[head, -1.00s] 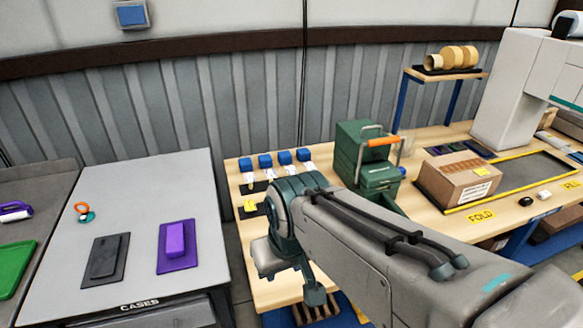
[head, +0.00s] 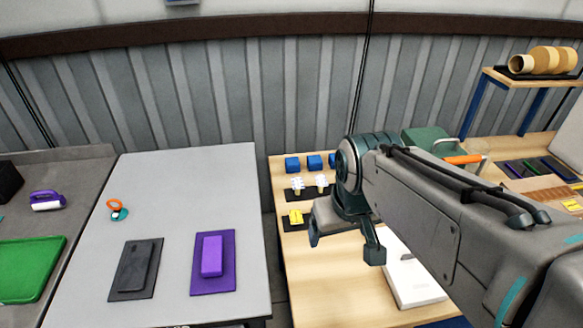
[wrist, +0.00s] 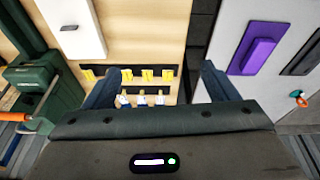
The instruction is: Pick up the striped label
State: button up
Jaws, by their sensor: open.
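My gripper (head: 343,245) is open and empty above the wooden bench, its fingers pointing down. Yellow labels (head: 296,217) lie on a black strip left of the gripper. In the wrist view several yellow labels (wrist: 147,75) sit on the strip between and beyond the open fingers (wrist: 158,82). Small white pieces (head: 297,184) stand on another dark strip behind, with blue blocks (head: 292,164) at the back. I cannot make out stripes on any label at this size. My arm hides part of the bench.
A white box (head: 410,275) lies on the bench right of the gripper. A green case (head: 427,138) with an orange handle stands behind my arm. A grey table (head: 180,200) at left carries a purple pad (head: 228,277) and dark pad. A gap separates table and bench.

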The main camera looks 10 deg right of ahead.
jog(key=w+r+n, duration=0.4)
jog(key=w+n, duration=0.1)
jog(key=w, duration=0.7)
jog(key=n+g+b, duration=0.3)
jog(key=n, duration=0.9)
send_over(299, 182)
jog(key=f, duration=2.2)
jog(key=shift+s+d+f, duration=0.1)
jog(key=shift+s+f, duration=0.1)
jog(key=shift+w+f+p, duration=0.1)
jog(key=shift+f+p, duration=0.4)
jog(key=shift+f, duration=2.35)
jog(key=shift+f, duration=0.25)
jog(key=c, duration=0.9)
